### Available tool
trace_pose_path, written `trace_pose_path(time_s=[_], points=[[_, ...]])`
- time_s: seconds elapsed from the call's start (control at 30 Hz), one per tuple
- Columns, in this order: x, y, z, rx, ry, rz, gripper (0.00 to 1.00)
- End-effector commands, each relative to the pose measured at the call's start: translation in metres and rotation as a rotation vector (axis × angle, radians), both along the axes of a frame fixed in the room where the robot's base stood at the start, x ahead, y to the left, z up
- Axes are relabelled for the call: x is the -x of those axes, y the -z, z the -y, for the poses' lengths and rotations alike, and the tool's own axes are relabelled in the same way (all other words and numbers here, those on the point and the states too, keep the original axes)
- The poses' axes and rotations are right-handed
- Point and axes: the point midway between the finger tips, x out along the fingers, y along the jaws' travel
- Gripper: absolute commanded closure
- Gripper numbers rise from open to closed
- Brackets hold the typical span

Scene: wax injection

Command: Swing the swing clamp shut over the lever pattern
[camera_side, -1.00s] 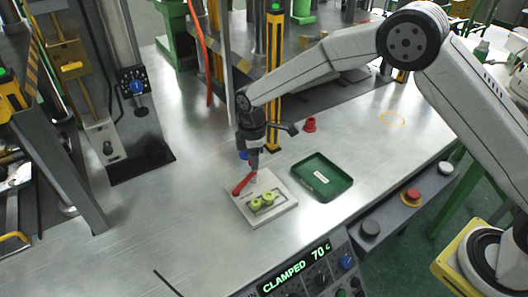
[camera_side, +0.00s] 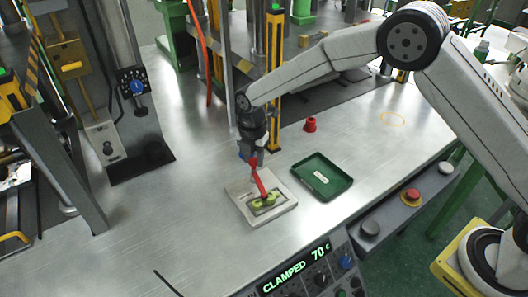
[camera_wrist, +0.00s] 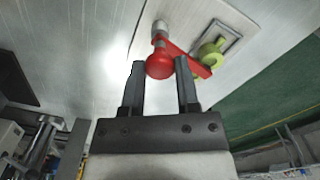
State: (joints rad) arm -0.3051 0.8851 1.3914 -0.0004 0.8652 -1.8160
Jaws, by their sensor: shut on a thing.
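The red swing clamp (camera_side: 260,182) is on the pale fixture plate (camera_side: 236,193). Its arm points toward the front and reaches over the yellow-green lever pattern (camera_side: 269,200), partly covering it. In the wrist view, the clamp's arm (camera_wrist: 190,56) crosses one end of the pattern (camera_wrist: 212,48). My gripper (camera_side: 250,162) is at the back of the plate. In the wrist view, my gripper (camera_wrist: 161,68) has its fingers on either side of the clamp's round red knob (camera_wrist: 159,65), shut on it. Whether the arm touches the pattern cannot be told.
A green tray (camera_side: 338,190) with a white label lies right of the plate. A small red part (camera_side: 310,124) stands behind the tray. A control panel (camera_side: 305,268) reading "CLAMPED 70 C" is at the front edge. The table left of the plate is clear.

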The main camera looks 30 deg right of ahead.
Motion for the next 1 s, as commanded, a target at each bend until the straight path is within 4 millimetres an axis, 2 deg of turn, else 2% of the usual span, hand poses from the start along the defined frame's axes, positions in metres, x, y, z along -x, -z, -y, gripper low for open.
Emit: trace_pose_path(time_s=[0.2, 0.4, 0.9, 0.93, 1.0], points=[[-0.0004, -0.001, -0.0006, -0.001, -0.142, 0.002, 1.0], [-0.0002, -0.001, -0.0006, -0.001, -0.213, 0.002, 1.0], [-0.0004, -0.001, -0.0003, 0.0, -0.236, 0.001, 1.0], [-0.0004, -0.001, -0.0003, 0.0, -0.236, 0.001, 0.51], [-0.0004, -0.0009, -0.0003, 0.0, -0.235, 0.001, 0.29]])
